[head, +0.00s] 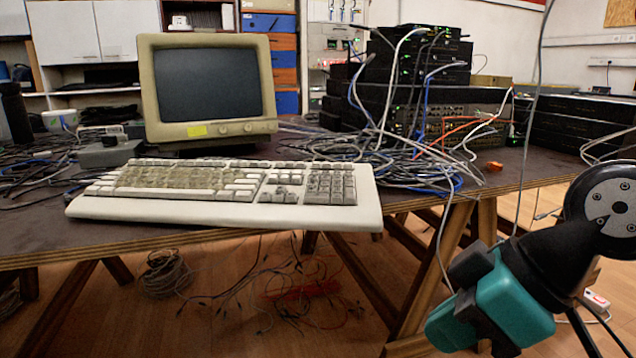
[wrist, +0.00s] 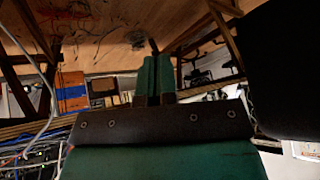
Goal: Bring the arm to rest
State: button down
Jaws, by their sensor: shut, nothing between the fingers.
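My gripper (head: 490,310) is at the lower right of the head view, in front of the table's edge and below the level of its top. Its teal body hangs from my dark wrist, tilted down and to the left. In the wrist view my gripper's fingers (wrist: 158,78) stand together in the middle with no gap and nothing between them. The fingertips are not clear in the head view. Nothing appears to touch the gripper.
The table (head: 120,236) holds a keyboard (head: 230,189), an old monitor (head: 207,88), tangled cables (head: 400,165) and stacked network switches (head: 420,60). Wooden trestle legs (head: 452,262) stand close left of the gripper. Loose cables (head: 300,285) lie on the floor beneath.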

jog(key=s+d+r+m+g+h+p, duration=0.2)
jog(key=s+m+g+p, duration=0.15)
jog(key=s, duration=0.25)
notch_tip(320, 180, up, 36)
jog(key=p, duration=3.5)
jog(key=shift+w+f+t, duration=0.15)
jog(key=shift+w+t, duration=0.15)
jog(key=shift+t, duration=0.15)
jog(key=shift+a+m, duration=0.1)
jog(key=shift+m, duration=0.15)
dwell(1.6)
